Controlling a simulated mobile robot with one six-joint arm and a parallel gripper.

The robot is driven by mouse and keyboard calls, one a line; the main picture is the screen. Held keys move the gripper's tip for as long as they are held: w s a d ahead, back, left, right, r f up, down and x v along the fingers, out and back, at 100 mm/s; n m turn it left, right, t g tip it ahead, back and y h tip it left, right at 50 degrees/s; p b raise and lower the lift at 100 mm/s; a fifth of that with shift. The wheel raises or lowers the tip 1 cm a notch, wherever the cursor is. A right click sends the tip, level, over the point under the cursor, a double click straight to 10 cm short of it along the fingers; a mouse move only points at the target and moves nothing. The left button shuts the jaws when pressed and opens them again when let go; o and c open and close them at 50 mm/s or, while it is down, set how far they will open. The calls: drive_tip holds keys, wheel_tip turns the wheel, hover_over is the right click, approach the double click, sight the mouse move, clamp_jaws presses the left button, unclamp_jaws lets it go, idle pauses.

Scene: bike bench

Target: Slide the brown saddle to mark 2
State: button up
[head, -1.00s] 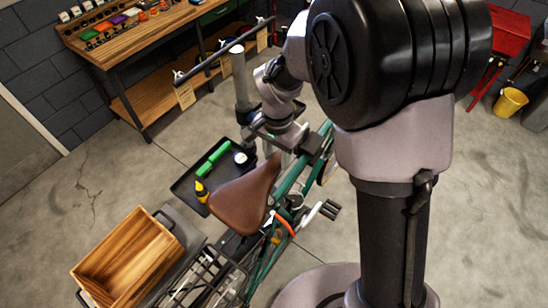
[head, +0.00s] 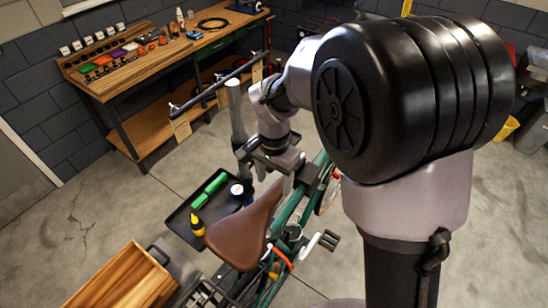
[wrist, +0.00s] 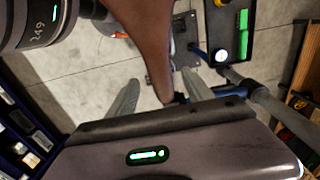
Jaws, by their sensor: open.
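The brown saddle (head: 240,232) sits on the green bike (head: 289,211), its narrow nose pointing up and right in the head view, towards my gripper (head: 268,180). In the wrist view the saddle's nose (wrist: 150,35) comes down from the top between the two grey fingers of my gripper (wrist: 160,78). The fingers are apart, with a visible gap on each side of the nose. The saddle's underside and rails are hidden, and I cannot make out mark 2 in either view.
A wooden crate (head: 118,282) stands lower left. The stand's grey post (head: 237,112) rises close to my gripper. A workbench (head: 165,65) lies behind.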

wheel_tip(320, 180, up, 13)
drive_tip(key=p, duration=0.1)
drive_tip(key=s+d+f+n+t+y+b, duration=0.1)
drive_tip(key=s+d+f+t+b, duration=0.2)
drive_tip(key=s+f+b, duration=0.6)
drive_tip(key=s+d+f+n+t+y+b, duration=0.1)
drive_tip(key=s+d+f+b, duration=0.3)
drive_tip(key=s+f+b, duration=0.5)
wheel_tip(320, 180, down, 8)
drive_tip(key=n+t+b, duration=0.1)
drive_tip(key=b, duration=1)
drive_tip(key=shift+s+d+t, duration=0.2)
drive_tip(key=shift+s+t, duration=0.15)
drive_tip(key=shift+t, duration=0.05)
drive_tip(key=shift+r+b, duration=0.1)
drive_tip(key=shift+b, duration=0.2)
